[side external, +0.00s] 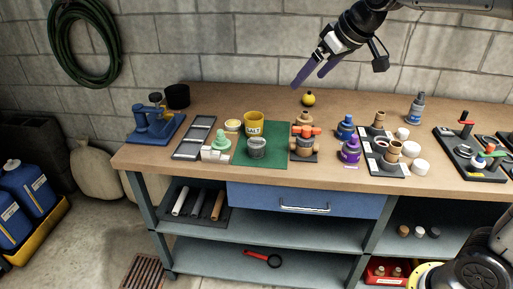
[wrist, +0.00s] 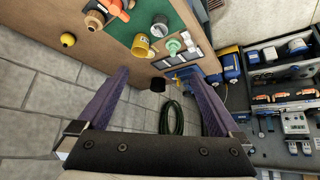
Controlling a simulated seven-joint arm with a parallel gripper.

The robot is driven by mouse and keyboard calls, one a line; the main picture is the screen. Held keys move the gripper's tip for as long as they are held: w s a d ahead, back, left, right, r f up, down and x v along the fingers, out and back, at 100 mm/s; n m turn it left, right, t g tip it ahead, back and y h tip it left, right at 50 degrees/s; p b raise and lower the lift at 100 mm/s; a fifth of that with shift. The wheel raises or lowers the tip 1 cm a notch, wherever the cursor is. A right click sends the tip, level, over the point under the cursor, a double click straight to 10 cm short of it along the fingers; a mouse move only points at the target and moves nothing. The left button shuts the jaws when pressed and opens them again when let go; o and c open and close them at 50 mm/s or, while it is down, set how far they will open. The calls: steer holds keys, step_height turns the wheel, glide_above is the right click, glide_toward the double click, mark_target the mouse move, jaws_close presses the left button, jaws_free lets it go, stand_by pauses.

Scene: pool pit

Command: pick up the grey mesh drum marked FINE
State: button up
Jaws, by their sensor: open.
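The grey mesh drum (side external: 257,148) stands on the green mat (side external: 279,155) near the bench's front edge. Its marking is too small to read.
A green stepped part (side external: 221,141) stands left of the drum. An orange-handled valve (side external: 304,140) stands to the right, with blue and purple bottles (side external: 350,150) beyond. A small yellow ball-shaped item (side external: 308,99) sits at the back. The block wall is close behind the bench.

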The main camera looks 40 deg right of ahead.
mark_target(256, 141)
steer(key=w+f+g, duration=0.1)
steer(key=w+f, duration=1)
steer(key=w, duration=0.2)
steer(key=shift+g, duration=0.9)
steer(key=x, duration=0.9)
steer(key=s+x, duration=0.1)
steer(key=x, duration=0.4)
steer(key=shift+d+f, duration=0.15)
steer(key=shift+w+x, duration=0.15)
steer(key=shift+x, duration=1.45)
steer(key=shift+w+x, duration=0.15)
steer(key=shift+x, duration=1.4)
steer(key=c, duration=1.3)
